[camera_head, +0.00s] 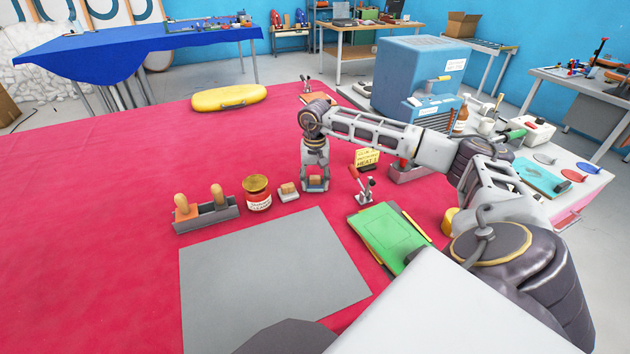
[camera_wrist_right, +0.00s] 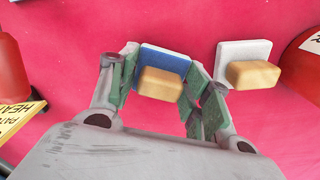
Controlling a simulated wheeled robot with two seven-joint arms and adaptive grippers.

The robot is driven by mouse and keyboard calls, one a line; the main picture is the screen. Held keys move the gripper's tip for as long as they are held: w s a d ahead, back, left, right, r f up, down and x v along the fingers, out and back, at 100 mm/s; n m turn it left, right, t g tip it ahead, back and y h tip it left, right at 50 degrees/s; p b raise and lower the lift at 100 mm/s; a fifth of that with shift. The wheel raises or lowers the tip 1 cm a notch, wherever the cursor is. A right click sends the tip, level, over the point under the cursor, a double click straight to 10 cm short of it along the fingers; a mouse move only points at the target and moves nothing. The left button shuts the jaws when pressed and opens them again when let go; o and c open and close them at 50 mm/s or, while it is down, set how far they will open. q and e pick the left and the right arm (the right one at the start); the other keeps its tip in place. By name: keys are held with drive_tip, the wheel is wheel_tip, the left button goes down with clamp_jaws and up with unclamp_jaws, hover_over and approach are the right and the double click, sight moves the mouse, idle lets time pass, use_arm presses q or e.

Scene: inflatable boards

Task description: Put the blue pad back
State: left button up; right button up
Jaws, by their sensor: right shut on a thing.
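The blue pad (camera_wrist_right: 166,60) has a tan block handle on top and sits between the fingers of my right gripper (camera_wrist_right: 158,88) in the wrist view. The right gripper (camera_head: 316,184) is shut on it, pointing down, low over the red table; I cannot tell whether the pad touches the cloth. In the head view the gripper mostly hides the blue pad, with its tan handle (camera_head: 315,180) showing. A similar white pad (camera_head: 288,192) with a tan handle lies just left of the gripper; it also shows in the wrist view (camera_wrist_right: 243,53). My left gripper is not in view.
A jar (camera_head: 257,194) and a grey tray with wooden-handled tools (camera_head: 206,216) stand left of the white pad. A grey sheet (camera_head: 270,280) lies in front. A toggle clamp (camera_head: 364,190), green mat (camera_head: 387,237) and yellow sign (camera_head: 367,159) are to the right.

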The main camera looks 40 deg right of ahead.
drive_tip(key=shift+f, duration=0.15)
idle(0.3)
drive_tip(key=o, duration=0.9)
drive_tip(key=shift+o, duration=0.4)
